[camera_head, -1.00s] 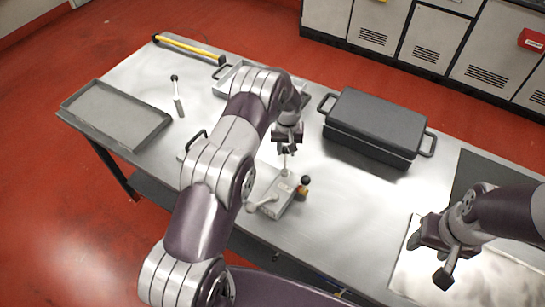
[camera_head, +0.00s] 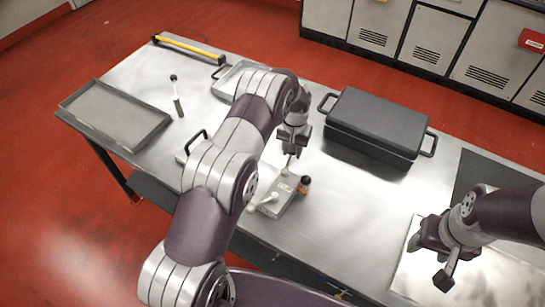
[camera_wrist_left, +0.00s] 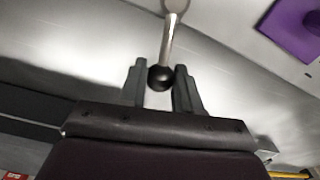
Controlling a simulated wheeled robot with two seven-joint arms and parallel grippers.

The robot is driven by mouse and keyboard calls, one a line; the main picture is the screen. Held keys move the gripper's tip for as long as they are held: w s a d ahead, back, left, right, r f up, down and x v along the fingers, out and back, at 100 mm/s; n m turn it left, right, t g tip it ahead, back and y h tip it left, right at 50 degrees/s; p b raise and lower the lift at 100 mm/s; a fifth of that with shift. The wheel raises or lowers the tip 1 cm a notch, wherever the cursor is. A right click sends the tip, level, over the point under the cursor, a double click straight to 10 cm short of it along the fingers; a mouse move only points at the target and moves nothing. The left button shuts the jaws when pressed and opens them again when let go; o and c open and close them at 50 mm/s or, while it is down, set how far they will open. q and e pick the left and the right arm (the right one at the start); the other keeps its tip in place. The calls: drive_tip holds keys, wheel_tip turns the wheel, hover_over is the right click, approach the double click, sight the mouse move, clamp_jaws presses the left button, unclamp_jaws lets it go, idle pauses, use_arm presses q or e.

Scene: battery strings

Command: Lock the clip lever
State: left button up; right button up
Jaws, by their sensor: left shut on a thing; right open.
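A small grey clip block (camera_head: 280,196) sits on the steel table near its front edge, with a pale lever (camera_head: 266,203) lying across its left end. A thin metal rod (camera_head: 287,166) rises from its far end toward my left gripper (camera_head: 291,153). In the left wrist view the rod (camera_wrist_left: 168,42) ends in a black ball knob (camera_wrist_left: 160,77), and my left gripper's fingers (camera_wrist_left: 160,82) are shut on it. In the head view the fingers hide the knob. My right gripper (camera_head: 433,262) is open and empty above the table's right part.
A dark lidded case (camera_head: 376,125) lies behind to the right. A grey tray (camera_head: 115,116), a loose black-knobbed lever (camera_head: 176,95) and a yellow bar (camera_head: 189,47) lie left.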

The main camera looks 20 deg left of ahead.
use_arm(q)
drive_tip(key=o, duration=0.9)
drive_tip(key=shift+o, duration=0.5)
wheel_tip(320, 180, up, 7)
drive_tip(key=p, duration=0.4)
drive_tip(key=shift+r, duration=0.1)
drive_tip(key=shift+w, duration=0.1)
hover_over(287, 165)
drive_tip(key=shift+f+g, duration=0.3)
drive_tip(key=shift+f, duration=0.4)
drive_tip(key=s+r+t, duration=0.1)
drive_tip(key=s+r, duration=0.7)
drive_tip(key=s, duration=0.3)
drive_tip(key=s+r+t+b, duration=0.1)
drive_tip(key=s+r, duration=0.7)
drive_tip(key=s, duration=0.3)
drive_tip(key=shift+d+r+m, duration=0.2)
drive_tip(key=shift+d+m, duration=0.05)
drive_tip(key=shift+m, duration=0.05)
